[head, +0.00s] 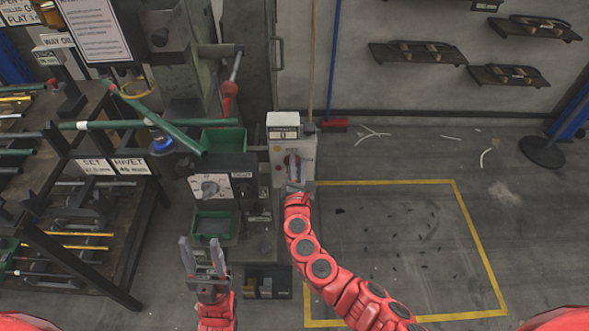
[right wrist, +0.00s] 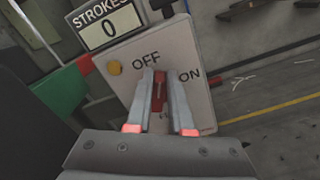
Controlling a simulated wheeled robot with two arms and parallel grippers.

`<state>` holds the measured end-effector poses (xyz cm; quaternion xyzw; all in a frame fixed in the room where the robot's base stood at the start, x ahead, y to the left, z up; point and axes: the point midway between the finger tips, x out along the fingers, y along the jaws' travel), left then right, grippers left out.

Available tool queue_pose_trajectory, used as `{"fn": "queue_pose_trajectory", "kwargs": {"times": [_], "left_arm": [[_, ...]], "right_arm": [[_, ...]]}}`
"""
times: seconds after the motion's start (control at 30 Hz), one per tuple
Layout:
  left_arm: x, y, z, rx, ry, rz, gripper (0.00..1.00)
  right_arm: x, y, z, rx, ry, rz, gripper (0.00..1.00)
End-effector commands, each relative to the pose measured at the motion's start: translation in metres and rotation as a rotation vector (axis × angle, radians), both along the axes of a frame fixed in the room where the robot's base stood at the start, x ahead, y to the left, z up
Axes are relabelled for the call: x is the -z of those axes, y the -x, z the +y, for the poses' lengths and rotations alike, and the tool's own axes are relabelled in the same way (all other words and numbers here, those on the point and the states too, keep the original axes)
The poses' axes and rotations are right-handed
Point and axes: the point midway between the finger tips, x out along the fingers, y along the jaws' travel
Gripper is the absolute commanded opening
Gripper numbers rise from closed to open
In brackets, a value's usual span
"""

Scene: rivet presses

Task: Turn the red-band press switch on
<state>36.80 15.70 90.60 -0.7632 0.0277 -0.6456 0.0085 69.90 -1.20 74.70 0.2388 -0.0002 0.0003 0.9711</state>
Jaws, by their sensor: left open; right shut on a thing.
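The press switch is a red rotary handle (right wrist: 160,88) on a light grey box (right wrist: 192,58) marked OFF at the top and ON at the right. In the head view the box (head: 307,158) stands beside the press with its red switch (head: 291,161) partly covered. My right gripper (right wrist: 161,82) has its two fingers closed around the red handle. It also shows in the head view (head: 295,175). The handle's top lies near OFF; its exact angle is hard to tell. My left gripper (head: 203,248) is open and empty, low in front of the press.
A STROKES counter (right wrist: 107,24) reading 0 sits on top of the box. A dial panel (head: 210,188) and green bins (head: 222,140) are left of it. A cluttered rack (head: 95,200) stands further left. A yellow-outlined floor area (head: 400,240) at right is open.

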Motion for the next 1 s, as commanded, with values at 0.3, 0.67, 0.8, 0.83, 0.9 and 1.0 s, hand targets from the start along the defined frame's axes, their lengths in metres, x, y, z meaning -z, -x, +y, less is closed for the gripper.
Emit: {"fn": "queue_pose_trajectory", "kwargs": {"times": [0.3, 0.67, 0.8, 0.83, 0.9, 1.0], "left_arm": [[0.037, 0.0, 0.0, 0.0, 0.0, 0.0, 0.5], [0.073, 0.0, 0.0, 0.0, 0.0, 0.0, 0.5], [0.086, 0.0, 0.0, 0.0, 0.0, 0.0, 0.5], [0.089, 0.0, 0.0, 0.0, 0.0, 0.0, 0.5], [0.094, 0.0, 0.0, 0.0, 0.0, 0.0, 0.5], [0.101, 0.0, 0.0, 0.0, 0.0, 0.0, 0.5]], "right_arm": [[0.01, 0.0, -0.007, 0.001, -0.305, 0.0, 0.0], [0.016, 0.0, -0.011, 0.0, -0.646, -0.002, 0.0], [0.019, 0.0, -0.013, 0.001, -0.769, 0.0, 0.0], [0.02, 0.0, -0.013, 0.001, -0.794, 0.0, 0.0], [0.021, 0.0, -0.014, 0.002, -0.849, 0.0, 0.0], [0.022, 0.0, -0.013, 0.0, -0.921, 0.001, 0.0]]}}
